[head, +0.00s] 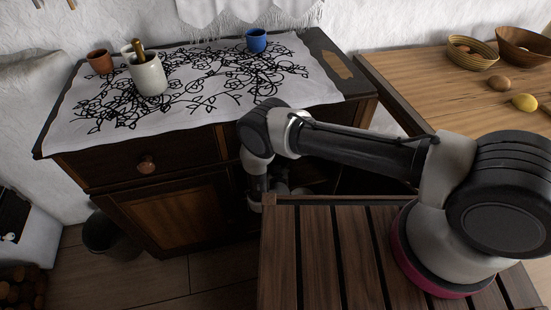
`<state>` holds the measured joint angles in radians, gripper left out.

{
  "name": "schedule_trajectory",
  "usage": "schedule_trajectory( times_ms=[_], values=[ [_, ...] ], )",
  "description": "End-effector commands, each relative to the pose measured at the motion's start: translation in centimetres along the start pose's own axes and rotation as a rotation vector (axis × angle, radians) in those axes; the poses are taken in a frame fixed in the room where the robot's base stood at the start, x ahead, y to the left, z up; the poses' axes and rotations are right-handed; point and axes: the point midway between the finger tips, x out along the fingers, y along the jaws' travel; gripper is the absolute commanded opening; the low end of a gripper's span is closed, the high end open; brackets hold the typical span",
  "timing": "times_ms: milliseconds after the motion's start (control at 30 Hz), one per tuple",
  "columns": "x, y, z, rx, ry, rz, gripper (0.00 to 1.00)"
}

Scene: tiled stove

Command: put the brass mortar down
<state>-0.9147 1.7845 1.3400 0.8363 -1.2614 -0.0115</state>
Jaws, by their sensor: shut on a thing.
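My arm reaches from the right across to the front of the dark wooden cabinet (180,150) and bends down there. Its last visible links are near the cabinet's dark open compartment (315,178). My gripper itself is hidden behind my arm links and the slatted wooden top in front.
On the cabinet's patterned cloth (210,105) stand a terracotta cup (100,62), a cream crock (150,77) with a brownish handle in it, and a blue cup (256,41). The cloth's front right is clear. A wooden table (430,75) with bowls stands right.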

Motion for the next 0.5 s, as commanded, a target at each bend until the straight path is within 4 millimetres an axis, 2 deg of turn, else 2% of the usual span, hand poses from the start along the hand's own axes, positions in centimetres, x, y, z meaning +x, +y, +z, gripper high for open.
schedule_trajectory(
  times_ms=[167,500],
  values=[
    [0.6,-0.1,1.8,0.002,0.003,-0.001,0.04],
    [0.7,-0.1,2.0,0.002,0.004,-0.001,0.04]
  ],
)
